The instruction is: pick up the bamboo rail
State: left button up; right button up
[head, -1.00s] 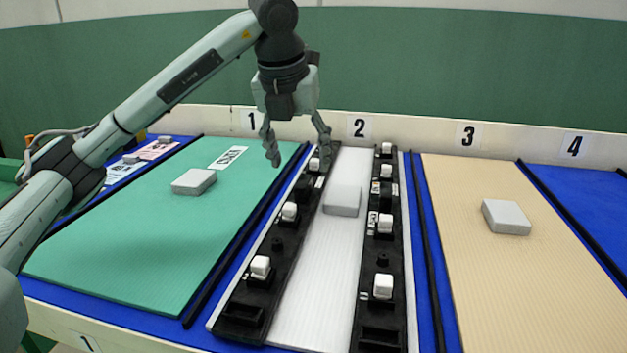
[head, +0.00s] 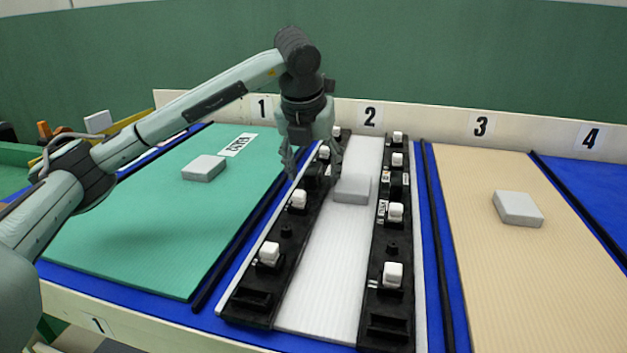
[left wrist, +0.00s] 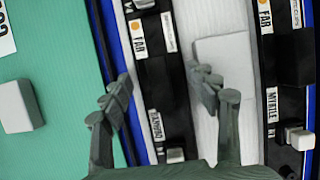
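The bamboo rail (head: 262,292) is the left of two long black rails on the white panel at number 2. It carries several white clips. In the left wrist view its label (left wrist: 157,125) appears to read BAMBOO, and a FAR label (left wrist: 138,36) sits further up. My left gripper (head: 311,170) is open over the far part of this rail. In the left wrist view the rail (left wrist: 165,80) runs between the two spread fingers, which do not visibly press on it. The fingers' exact height is hard to tell. My right gripper is in neither view.
A second black rail (head: 386,302), labelled MYRTLE (left wrist: 272,104), lies to the right. A pale block (head: 352,189) sits on the white panel (head: 322,285) between the rails, near my right finger. Other blocks rest on the green panel (head: 150,240) and tan panel (head: 530,285).

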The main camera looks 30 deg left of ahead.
pick_arm(q)
jog(key=c, duration=1.1)
jog(key=shift+o, duration=0.2)
jog(key=shift+r, duration=0.15)
